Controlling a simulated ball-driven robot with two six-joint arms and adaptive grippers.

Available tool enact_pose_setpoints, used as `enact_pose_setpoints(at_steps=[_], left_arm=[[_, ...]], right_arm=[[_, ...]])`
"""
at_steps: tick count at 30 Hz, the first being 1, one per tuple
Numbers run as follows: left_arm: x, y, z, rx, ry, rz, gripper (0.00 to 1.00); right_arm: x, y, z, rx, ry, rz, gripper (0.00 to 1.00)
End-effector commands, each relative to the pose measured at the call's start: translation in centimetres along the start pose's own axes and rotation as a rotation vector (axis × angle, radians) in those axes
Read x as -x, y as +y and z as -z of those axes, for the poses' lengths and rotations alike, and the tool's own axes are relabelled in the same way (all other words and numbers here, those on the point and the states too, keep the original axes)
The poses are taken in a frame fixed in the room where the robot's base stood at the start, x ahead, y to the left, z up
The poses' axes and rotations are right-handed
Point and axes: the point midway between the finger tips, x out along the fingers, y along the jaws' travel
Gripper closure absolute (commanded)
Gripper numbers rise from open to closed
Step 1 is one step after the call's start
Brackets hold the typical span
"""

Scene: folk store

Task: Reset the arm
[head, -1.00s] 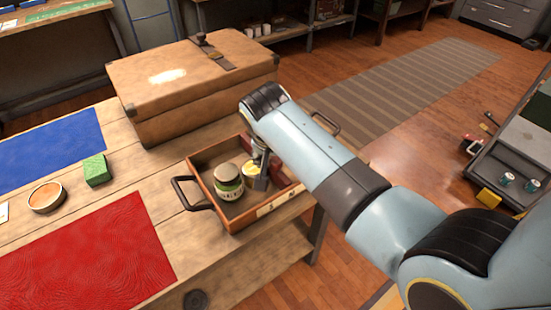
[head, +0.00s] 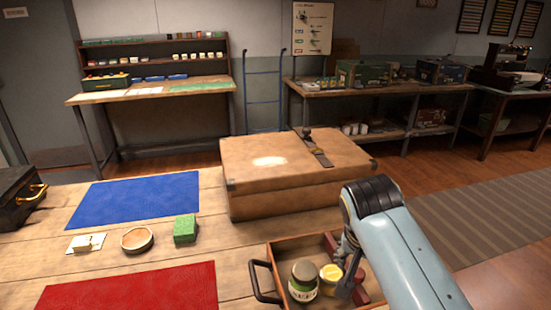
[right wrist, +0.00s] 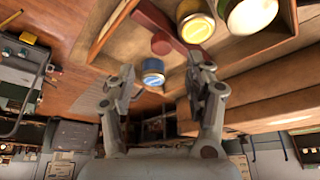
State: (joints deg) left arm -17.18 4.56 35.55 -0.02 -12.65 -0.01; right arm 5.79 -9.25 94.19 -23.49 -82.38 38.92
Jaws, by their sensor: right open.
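My right arm comes in from the lower right in the head view. Its gripper (head: 348,278) is over the right part of a wooden tray (head: 272,262), close to a yellow-topped jar (head: 331,278). In the right wrist view the right gripper's fingers (right wrist: 160,88) are spread apart with nothing clasped between them. The yellow jar (right wrist: 195,22) and a larger pale-lidded jar (right wrist: 250,15) stand in the tray beyond the fingertips. A small blue-banded can (right wrist: 153,72) appears between the fingers; its distance is unclear. My left gripper is out of view.
The tray also holds a dark red piece (head: 359,290), partly hidden by my arm. A large brown case (head: 290,185) stands behind it. A green box (head: 185,229), round wooden dish (head: 137,239), blue mat (head: 135,200) and red mat (head: 135,290) lie left. Striped rug (head: 480,215) lies right.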

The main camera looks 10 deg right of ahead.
Motion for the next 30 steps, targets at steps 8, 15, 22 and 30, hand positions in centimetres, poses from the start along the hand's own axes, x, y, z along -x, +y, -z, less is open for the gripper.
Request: enact_pose_setpoints(at_steps=[8, 15, 22, 30], left_arm=[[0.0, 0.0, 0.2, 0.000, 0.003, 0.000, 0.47], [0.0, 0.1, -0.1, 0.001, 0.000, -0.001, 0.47], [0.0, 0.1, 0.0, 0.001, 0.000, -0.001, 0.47], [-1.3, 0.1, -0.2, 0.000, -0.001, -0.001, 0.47]], right_arm=[[2.6, 9.1, -4.5, 0.243, -0.022, 0.035, 0.47], [7.2, 14.1, -8.0, 0.488, -0.029, 0.094, 0.47], [11.2, 16.6, -10.5, 0.677, -0.033, 0.150, 0.47], [8.4, 17.1, -12.5, 0.749, -0.050, 0.170, 0.47]])
